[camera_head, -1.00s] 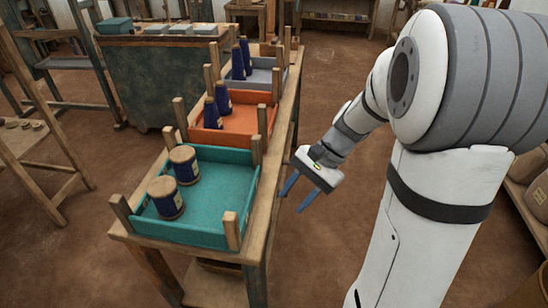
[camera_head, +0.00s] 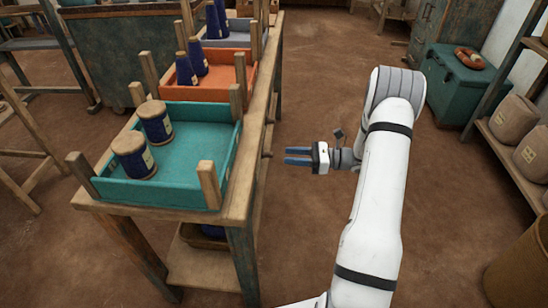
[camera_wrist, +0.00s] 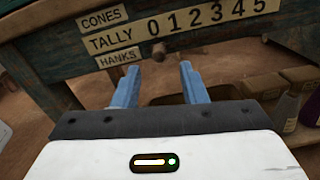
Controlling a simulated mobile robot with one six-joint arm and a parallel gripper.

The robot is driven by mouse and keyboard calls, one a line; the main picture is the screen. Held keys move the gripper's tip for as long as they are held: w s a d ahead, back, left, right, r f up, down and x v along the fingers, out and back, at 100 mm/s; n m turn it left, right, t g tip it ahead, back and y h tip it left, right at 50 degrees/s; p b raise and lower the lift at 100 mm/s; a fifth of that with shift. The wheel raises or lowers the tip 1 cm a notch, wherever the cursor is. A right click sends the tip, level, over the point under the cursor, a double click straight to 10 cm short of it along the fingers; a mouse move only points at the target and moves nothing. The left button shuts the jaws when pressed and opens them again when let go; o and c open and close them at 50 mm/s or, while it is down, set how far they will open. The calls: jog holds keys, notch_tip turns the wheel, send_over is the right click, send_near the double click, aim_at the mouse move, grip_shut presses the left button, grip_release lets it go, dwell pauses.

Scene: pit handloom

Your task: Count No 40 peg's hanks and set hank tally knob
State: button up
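In the wrist view a board on the bench's side carries the labels CONES, TALLY and HANKS (camera_wrist: 118,57) and a number strip (camera_wrist: 205,17) from 0 to 5. A round wooden knob (camera_wrist: 159,51) sits below the strip's low end, near 0 and 1. My gripper (camera_wrist: 159,68) is open and empty, its two blue fingers pointing at the board with the knob between and beyond their tips. In the head view my gripper (camera_head: 287,156) points left at the bench's side, a short gap away. No hanks or No 40 peg can be made out.
A green chest (camera_head: 452,90) and a shelf with sacks (camera_head: 512,118) stand at right. The floor between is clear.

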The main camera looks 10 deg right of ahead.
aim_at(268, 155)
jog(key=x, duration=0.6)
jog(key=shift+b, duration=0.3)
jog(key=shift+c, duration=0.5)
jog(key=shift+d, duration=0.1)
grip_shut()
